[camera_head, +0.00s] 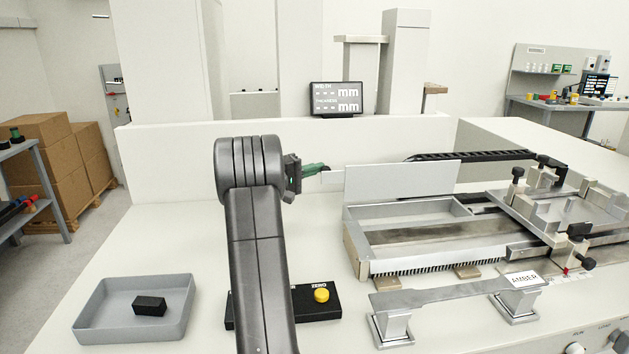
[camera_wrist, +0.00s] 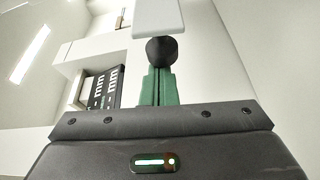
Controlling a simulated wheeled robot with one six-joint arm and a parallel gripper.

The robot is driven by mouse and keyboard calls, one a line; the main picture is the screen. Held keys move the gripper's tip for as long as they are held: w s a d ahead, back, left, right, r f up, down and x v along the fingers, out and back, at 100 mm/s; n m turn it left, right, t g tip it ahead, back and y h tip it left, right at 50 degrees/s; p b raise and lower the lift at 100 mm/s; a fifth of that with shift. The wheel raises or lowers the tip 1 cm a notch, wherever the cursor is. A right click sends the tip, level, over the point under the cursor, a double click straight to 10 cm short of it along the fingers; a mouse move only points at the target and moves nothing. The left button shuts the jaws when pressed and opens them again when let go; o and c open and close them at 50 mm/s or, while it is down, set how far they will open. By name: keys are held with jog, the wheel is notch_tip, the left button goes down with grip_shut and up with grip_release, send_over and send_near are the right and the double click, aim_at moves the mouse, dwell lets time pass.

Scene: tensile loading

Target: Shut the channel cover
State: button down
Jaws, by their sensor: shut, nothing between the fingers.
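The channel cover (camera_head: 402,182) is a pale flat panel standing up along the back of the metal channel frame (camera_head: 365,262). The channel beneath it is open to view. A small pale tab (camera_head: 333,177) sticks out at the cover's left end. My gripper (camera_head: 325,168) is just left of the cover, near this tab, with green fingers shut and empty. In the wrist view, the shut fingers (camera_wrist: 157,85) point at a dark rounded tip, with a pale flat piece (camera_wrist: 158,15) beyond it. I cannot tell whether they touch.
A metal specimen bar on stands, with an AMBER label (camera_head: 524,280), lies in front of the channel. A grey tray (camera_head: 180,310) holds a black block (camera_head: 149,306). A ZERO button box (camera_head: 321,296) is partly behind my arm. A display (camera_head: 336,98) stands behind.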

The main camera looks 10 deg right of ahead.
aim_at(324, 170)
jog(key=shift+s+m+h+b, duration=0.6)
jog(key=shift+s+m+b, duration=1)
jog(key=shift+b, duration=3.3)
jog(key=s+b, duration=0.1)
jog(key=b, duration=0.2)
jog(key=s+b, duration=0.2)
jog(key=b, duration=0.1)
jog(key=shift+s+r, duration=0.2)
jog(key=shift+s, duration=0.1)
jog(key=shift+s, duration=0.1)
jog(key=v, duration=1.2)
jog(key=x, duration=1.2)
